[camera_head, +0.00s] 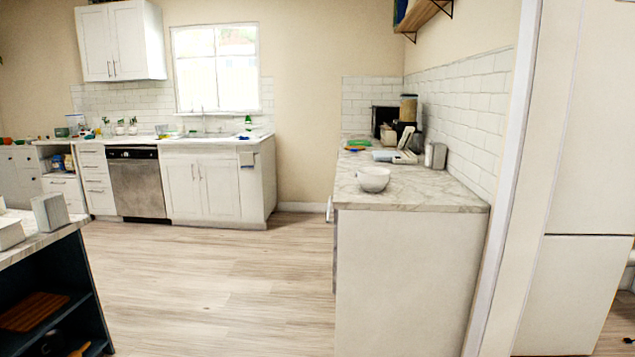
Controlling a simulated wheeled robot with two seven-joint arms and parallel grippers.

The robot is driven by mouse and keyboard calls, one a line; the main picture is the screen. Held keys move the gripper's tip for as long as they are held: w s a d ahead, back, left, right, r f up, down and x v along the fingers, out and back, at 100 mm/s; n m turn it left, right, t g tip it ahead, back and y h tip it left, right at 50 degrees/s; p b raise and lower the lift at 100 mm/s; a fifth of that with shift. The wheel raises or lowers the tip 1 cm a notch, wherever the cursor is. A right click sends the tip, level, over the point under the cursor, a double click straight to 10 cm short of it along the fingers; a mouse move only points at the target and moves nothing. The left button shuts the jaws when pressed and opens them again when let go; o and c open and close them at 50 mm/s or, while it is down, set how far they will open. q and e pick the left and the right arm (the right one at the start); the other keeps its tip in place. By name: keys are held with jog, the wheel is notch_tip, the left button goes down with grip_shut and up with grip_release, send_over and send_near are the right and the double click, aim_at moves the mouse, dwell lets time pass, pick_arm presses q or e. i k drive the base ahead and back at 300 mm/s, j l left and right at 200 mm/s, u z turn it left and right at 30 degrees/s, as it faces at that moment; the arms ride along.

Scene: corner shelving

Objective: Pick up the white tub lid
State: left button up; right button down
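I cannot make out a white tub lid for certain. A white bowl (373,181) stands upright near the front of the right counter (440,196). Behind it a small pale, flat item (385,156) lies on the same counter, too small to identify. On the left counter, at the picture's left edge, stand a white box-like item (10,233) and a grey block (50,212). Neither of my grippers is in view.
Bare wooden floor (215,285) lies between the left unit with dark shelves (60,285) and the right counter. A sink counter with a dishwasher (137,185) runs along the back wall. A tall white cabinet (575,200) stands at right.

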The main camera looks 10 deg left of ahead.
aim_at(372, 180)
jog(key=i+j+z, duration=0.1)
jog(key=i+j, duration=0.3)
jog(key=i+j+z, duration=0.1)
jog(key=i+j, duration=0.25)
jog(key=j, duration=0.15)
jog(key=i+j+z, duration=0.15)
jog(key=i+j, duration=0.25)
jog(key=i+j+z, duration=0.1)
jog(key=i+j, duration=0.15)
jog(key=i+j+z, duration=0.25)
jog(key=i+j, duration=0.15)
jog(key=j, duration=0.2)
jog(key=i+j+z, duration=0.1)
jog(key=j, duration=0.25)
jog(key=i+j+z, duration=0.15)
jog(key=i+j, duration=0.15)
jog(key=i+j+z, duration=0.1)
jog(key=j, duration=0.3)
jog(key=i+j+z, duration=0.1)
jog(key=j, duration=0.3)
jog(key=i, duration=0.1)
